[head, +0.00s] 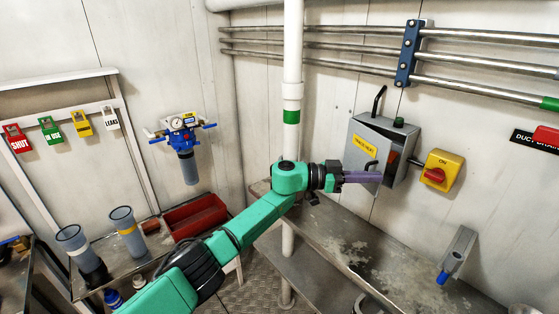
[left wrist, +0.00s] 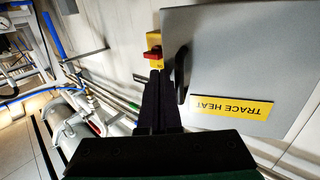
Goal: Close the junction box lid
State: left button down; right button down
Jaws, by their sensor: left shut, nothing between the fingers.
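The grey junction box (head: 408,148) is mounted on the right wall. Its lid (head: 358,158) stands partly open, and a dark gap with something red shows between lid and box. The lid carries a yellow TRACE HEAT label (head: 364,146), which also shows in the left wrist view (left wrist: 232,108). A black lid handle (left wrist: 181,75) is near the lid's edge. My left gripper (head: 379,177) is shut and empty, in front of the lid's lower part. In the left wrist view its fingers (left wrist: 160,76) lie close beside the handle; I cannot tell whether they touch. My right gripper is not in view.
A yellow switch box (head: 443,170) with a red knob is just right of the junction box. A metal bench (head: 400,270) runs below, with a grey bracket (head: 459,250) near the wall. Pipes (head: 340,45) cross above. A white post (head: 292,70) stands left of the box.

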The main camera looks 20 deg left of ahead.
pick_arm(q)
jog(key=shift+w+d+f+b, duration=0.15)
jog(key=shift+w+d+b, duration=0.2)
jog(key=shift+w+d, duration=0.4)
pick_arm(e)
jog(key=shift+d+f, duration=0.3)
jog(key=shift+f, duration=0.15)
pick_arm(q)
jog(key=shift+w+d, duration=0.25)
jog(key=shift+d, duration=0.15)
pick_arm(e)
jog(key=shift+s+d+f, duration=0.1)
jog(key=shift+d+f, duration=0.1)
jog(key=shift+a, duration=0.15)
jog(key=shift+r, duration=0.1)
